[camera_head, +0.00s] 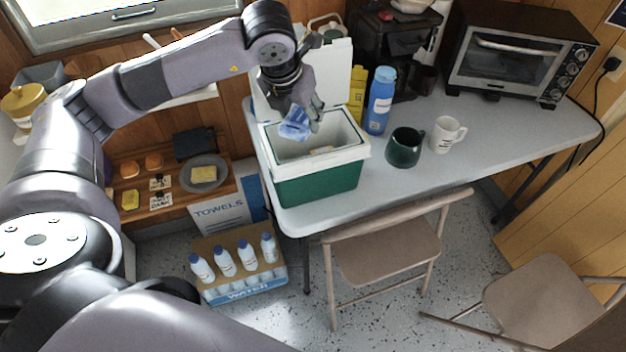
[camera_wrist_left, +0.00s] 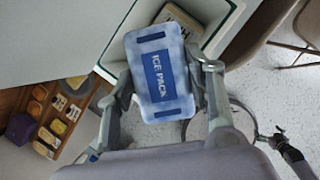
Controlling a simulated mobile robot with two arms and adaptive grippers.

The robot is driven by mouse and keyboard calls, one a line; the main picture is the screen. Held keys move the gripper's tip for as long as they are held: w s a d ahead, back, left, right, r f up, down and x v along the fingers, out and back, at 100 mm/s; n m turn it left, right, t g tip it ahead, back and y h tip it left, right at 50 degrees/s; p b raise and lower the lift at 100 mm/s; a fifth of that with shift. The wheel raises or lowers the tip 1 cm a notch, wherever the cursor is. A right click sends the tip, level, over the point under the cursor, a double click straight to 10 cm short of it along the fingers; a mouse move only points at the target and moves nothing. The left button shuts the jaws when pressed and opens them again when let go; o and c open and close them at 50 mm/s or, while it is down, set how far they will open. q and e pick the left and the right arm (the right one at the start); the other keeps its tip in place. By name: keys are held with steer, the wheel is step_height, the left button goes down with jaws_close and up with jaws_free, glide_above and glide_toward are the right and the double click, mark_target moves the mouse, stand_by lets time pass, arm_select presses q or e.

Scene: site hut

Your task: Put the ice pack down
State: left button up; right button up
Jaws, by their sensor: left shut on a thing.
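A blue and white ice pack (camera_head: 295,124) is held in my left gripper (camera_head: 299,118) above the open cooler. In the left wrist view the ice pack (camera_wrist_left: 160,75) shows its label, and both fingers of my gripper (camera_wrist_left: 163,88) close on its sides. The cooler (camera_head: 318,185) is green with a white rim and stands on the left end of the table, its lid up at the back. Something light-coloured lies inside it, and part of a tan packet (camera_wrist_left: 183,22) shows there in the left wrist view. My right gripper is not in view.
A yellow bottle (camera_head: 357,95), a blue bottle (camera_head: 380,101), a green mug (camera_head: 404,148) and a white mug (camera_head: 447,134) stand right of the cooler on the table (camera_head: 490,150). The table is clear in front of the toaster oven (camera_head: 515,60). A folding chair (camera_head: 388,257) stands at the front.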

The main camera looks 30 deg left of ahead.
mark_target(294, 111)
arm_select(q)
steer(key=r+n+y, duration=0.1)
steer(key=n, duration=0.1)
steer(key=w+a+r+n+g+b, duration=0.1)
steer(key=n, duration=0.2)
steer(key=a+r+n+y, duration=0.1)
steer(key=n, duration=0.1)
steer(key=shift+w+a+r+n+y, duration=0.1)
steer(key=shift+w+r+n+y, duration=0.1)
steer(key=shift+w+n+y, duration=0.15)
steer(key=shift+a+f+n+g, duration=0.1)
steer(key=shift+n+g, duration=0.15)
steer(key=shift+g, duration=0.05)
step_height(294, 111, down, 6)
steer(key=shift+s+r+b, duration=0.1)
steer(key=shift+r+b, duration=0.1)
steer(key=shift+b, duration=0.85)
step_height(294, 111, down, 14)
steer(key=shift+r+p, duration=0.1)
steer(key=shift+p, duration=0.5)
steer(key=shift+f+b, duration=0.7)
steer(key=shift+b, duration=0.05)
steer(key=o, duration=1)
steer(key=shift+c, duration=0.2)
